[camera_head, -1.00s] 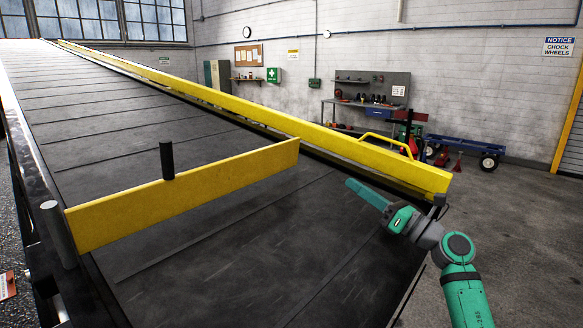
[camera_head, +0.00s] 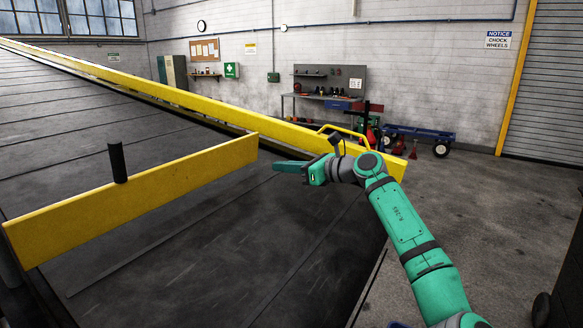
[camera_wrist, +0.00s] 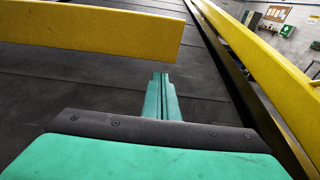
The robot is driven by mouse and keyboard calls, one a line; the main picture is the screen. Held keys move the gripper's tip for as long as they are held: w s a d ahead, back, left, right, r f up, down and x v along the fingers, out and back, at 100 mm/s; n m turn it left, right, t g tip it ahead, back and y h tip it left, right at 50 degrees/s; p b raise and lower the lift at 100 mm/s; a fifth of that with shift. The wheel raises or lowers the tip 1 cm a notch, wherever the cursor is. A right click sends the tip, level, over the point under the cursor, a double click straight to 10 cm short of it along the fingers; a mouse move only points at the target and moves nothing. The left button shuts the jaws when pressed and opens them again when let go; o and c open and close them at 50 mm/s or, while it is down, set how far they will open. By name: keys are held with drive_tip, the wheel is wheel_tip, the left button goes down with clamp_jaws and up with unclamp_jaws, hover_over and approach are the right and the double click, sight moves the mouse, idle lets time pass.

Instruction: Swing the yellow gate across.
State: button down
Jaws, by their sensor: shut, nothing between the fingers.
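The yellow gate (camera_head: 160,191) is a long flat plate standing on edge across the dark belt (camera_head: 215,255). A black upright post (camera_head: 118,163) stands up from it left of its middle. Its free end lies near the far rail, with a gap between them. My gripper (camera_head: 277,167) is shut and empty above the belt, just right of the gate's free end and apart from it. In the wrist view the shut fingers (camera_wrist: 161,78) point toward the belt below and right of the gate (camera_wrist: 110,31).
A yellow side rail (camera_head: 225,108) with a raised yellow handle (camera_head: 343,128) runs along the belt's far side, beyond my gripper. A workbench (camera_head: 325,100) and a blue cart (camera_head: 418,134) stand by the back wall. The near belt is clear.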

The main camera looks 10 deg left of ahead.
sight(251, 160)
drive_tip(key=x, duration=0.5)
drive_tip(key=r+x, duration=0.1)
drive_tip(key=x, duration=0.1)
drive_tip(key=shift+w+a, duration=0.15)
drive_tip(key=shift+a, duration=0.25)
drive_tip(key=shift+w+a+r, duration=0.1)
drive_tip(key=shift+a, duration=0.15)
drive_tip(key=shift+a, duration=0.1)
